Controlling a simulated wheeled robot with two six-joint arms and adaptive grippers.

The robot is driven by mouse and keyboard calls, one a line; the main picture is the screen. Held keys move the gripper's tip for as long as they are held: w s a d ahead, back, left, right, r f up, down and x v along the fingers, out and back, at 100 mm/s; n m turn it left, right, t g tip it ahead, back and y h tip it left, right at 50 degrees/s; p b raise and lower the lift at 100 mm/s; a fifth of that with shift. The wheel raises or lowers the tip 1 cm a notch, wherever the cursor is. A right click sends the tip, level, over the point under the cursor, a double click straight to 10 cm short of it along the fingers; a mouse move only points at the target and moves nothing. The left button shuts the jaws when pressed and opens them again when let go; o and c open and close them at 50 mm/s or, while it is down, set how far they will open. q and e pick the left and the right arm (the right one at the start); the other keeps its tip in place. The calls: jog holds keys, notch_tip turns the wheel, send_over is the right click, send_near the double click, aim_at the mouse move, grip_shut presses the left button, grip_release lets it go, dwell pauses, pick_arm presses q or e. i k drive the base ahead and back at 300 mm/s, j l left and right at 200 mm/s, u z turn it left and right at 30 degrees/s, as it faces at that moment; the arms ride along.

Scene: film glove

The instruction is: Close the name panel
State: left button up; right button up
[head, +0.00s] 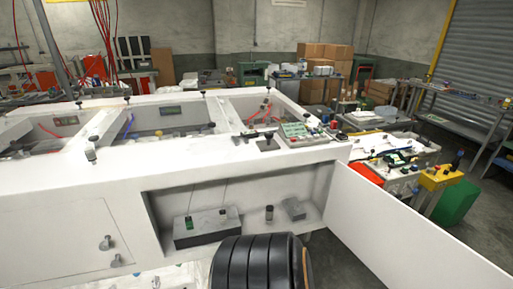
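A flat white panel (408,236) stands swung out at the right of the white cabinet (65,221). It meets the cabinet near the right side of an open compartment (290,177) and reaches toward the lower right, where the picture cuts it off. The compartment front is uncovered. Inside are a dark grey box (207,231) and small items. I see no lettering on the panel face. Neither of my grippers shows in the head view.
A black ribbed round object (258,265) at the bottom middle hides part of the compartment's lower edge; I cannot tell what it is. Beyond the panel stand a yellow box (440,178) and a green box (457,203). Grey floor shows at the right.

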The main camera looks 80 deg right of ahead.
aim_at(405, 249)
jog(key=k+j+z, duration=0.1)
jog(key=k+z, duration=0.15)
jog(key=k, duration=0.45)
jog(key=k+z, duration=0.25)
jog(key=k, duration=0.45)
jog(key=k+l+z, duration=0.25)
jog(key=k, duration=0.45)
jog(key=k+l+z, duration=0.25)
jog(key=l, duration=0.8)
jog(key=i+l+z, duration=0.2)
jog(key=l, duration=0.85)
jog(key=k, duration=0.1)
